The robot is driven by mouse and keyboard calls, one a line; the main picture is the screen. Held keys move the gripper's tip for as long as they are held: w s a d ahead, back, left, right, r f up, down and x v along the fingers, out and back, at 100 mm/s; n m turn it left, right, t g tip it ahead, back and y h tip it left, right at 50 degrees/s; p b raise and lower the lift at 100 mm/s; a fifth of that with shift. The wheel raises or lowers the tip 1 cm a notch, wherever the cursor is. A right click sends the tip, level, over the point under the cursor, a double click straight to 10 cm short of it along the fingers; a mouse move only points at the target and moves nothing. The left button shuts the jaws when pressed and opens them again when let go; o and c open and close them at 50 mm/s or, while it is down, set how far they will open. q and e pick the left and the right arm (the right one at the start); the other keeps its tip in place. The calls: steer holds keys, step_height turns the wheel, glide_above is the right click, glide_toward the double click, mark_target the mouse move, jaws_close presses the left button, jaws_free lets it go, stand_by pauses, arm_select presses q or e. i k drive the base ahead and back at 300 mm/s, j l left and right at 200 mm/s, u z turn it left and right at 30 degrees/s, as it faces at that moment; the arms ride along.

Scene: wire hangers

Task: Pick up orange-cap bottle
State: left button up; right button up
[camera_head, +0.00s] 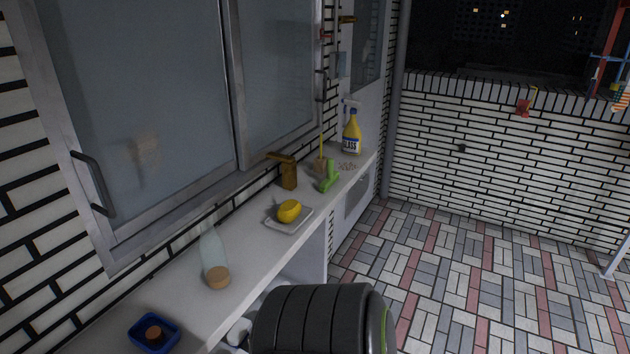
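A clear, pale bottle (212,250) is on the white counter, left of the middle of the head view. An orange-brown round piece (217,278) is at its near, lower end, close to the counter's front edge. The bottle narrows toward its far, upper end; I cannot tell for sure whether it stands or lies. Nothing touches it. Neither gripper shows in the head view.
The narrow counter (165,289) also holds a blue dish (155,334) with a small brown round item, a yellow sponge-like object (289,210) on a white dish, a brown dispenser (289,176), a green object (329,177) and a yellow spray bottle (352,135). Cabinet doors (140,120) rise behind.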

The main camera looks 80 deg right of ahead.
mark_target(211, 249)
steer(key=k+z, duration=0.25)
steer(key=z, duration=0.15)
steer(key=k+l+z, duration=0.1)
steer(key=z, duration=0.3)
steer(key=j+z, duration=0.1)
steer(key=z, duration=0.35)
steer(key=j+z, duration=0.1)
steer(key=z, duration=0.35)
steer(key=j+z, duration=0.1)
steer(key=z, duration=0.3)
steer(key=j+z, duration=0.1)
steer(key=z, duration=0.35)
steer(key=k+j+z, duration=0.1)
steer(key=j, duration=0.25)
steer(key=k, duration=0.05)
